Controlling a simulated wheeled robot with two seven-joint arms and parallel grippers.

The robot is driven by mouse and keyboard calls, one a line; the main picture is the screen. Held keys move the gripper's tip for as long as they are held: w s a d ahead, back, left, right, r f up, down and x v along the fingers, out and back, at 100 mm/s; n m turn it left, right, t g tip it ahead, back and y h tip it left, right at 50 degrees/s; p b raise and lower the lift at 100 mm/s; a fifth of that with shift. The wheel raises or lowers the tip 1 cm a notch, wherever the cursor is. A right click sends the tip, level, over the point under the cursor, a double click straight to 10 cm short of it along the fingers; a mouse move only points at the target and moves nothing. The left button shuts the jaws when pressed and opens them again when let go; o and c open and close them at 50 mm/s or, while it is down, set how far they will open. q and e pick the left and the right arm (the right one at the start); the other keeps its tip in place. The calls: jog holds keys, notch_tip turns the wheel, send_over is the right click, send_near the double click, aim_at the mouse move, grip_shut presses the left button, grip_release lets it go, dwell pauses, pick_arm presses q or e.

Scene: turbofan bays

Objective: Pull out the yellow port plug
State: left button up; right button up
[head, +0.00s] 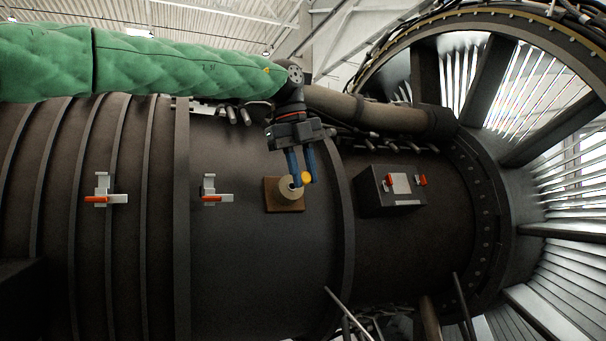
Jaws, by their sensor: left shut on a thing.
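The yellow port plug (306,178) is a small round yellow piece between the blue fingertips of my left gripper (301,182). My left gripper is shut on it, with the arm in a green quilted sleeve coming in from the upper left. The plug shows just right of a pale round port (288,189) on a square brown plate (284,205) fixed to the engine casing. The fingers partly cover the port, and I cannot tell whether the plug is still inside it. My right gripper is not in view.
Two latches with red-orange handles, a left one (100,199) and a right one (211,198), sit on the casing. A dark box (365,198) with red clips stands to the right. A thick pipe (385,112) runs above. Thin rods rise at the bottom.

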pick_arm(q)
jog(key=shift+s+d+r+b, duration=0.25)
jog(key=shift+s+r, duration=0.1)
jog(key=shift+s, duration=0.25)
jog(key=shift+s+d+r+b, duration=0.25)
jog(key=shift+s+r, duration=0.1)
jog(key=shift+s, duration=0.25)
jog(key=shift+s+d+r+b, duration=0.25)
jog(key=shift+s+r, duration=0.1)
jog(key=shift+s, duration=0.25)
